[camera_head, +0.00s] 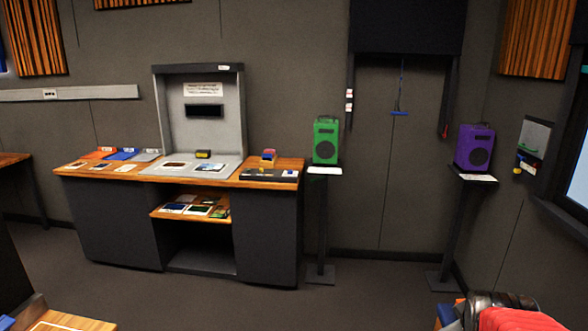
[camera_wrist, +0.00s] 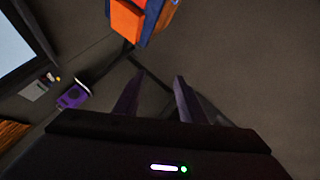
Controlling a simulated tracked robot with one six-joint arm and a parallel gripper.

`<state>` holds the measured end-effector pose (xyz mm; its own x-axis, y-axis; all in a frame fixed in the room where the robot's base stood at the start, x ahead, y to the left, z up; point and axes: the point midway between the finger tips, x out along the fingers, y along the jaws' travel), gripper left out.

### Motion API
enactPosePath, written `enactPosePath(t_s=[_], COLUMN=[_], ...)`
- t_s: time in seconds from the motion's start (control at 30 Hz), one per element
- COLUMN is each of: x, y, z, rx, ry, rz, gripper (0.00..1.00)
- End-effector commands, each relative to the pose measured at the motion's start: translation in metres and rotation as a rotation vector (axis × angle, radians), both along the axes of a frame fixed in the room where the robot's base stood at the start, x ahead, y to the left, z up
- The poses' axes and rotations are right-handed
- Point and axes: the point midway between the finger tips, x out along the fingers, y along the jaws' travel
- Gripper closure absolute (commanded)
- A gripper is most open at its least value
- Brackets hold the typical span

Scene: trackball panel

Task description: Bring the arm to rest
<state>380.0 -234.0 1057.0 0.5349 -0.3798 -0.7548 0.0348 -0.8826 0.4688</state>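My gripper (camera_wrist: 157,88) shows in the wrist view, its two dark fingers apart with bare floor or wall between them. It holds nothing that I can see. In the head view the fingers do not show. A red and dark rounded part, which looks like my arm, shows at the lower right corner there. The wrist camera looks at a tilt across the room, with the purple speaker (camera_wrist: 74,96) small at the left.
In the head view a wooden-topped desk (camera_head: 85,169) with a grey upright panel (camera_head: 172,127) stands at the left. A green speaker (camera_head: 326,140) and the purple speaker (camera_head: 474,147) stand on black stands. A screen (camera_head: 580,175) is at the right edge. The middle floor is clear.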

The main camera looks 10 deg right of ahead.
Motion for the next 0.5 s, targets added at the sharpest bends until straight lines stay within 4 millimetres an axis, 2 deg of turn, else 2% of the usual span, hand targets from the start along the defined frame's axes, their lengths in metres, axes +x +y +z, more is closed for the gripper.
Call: enactPosePath(t_s=[0.03, 0.27, 0.5], x=[0.002, -0.009, -0.037], y=[0.019, 0.097, 0.171], z=[0.004, 0.015, 0.023], rx=[0.028, 0.184, 0.341], ry=[-0.009, -0.018, 0.004], rz=[0.007, -0.006, -0.023], gripper=[0.63, 0.63, 0.63])
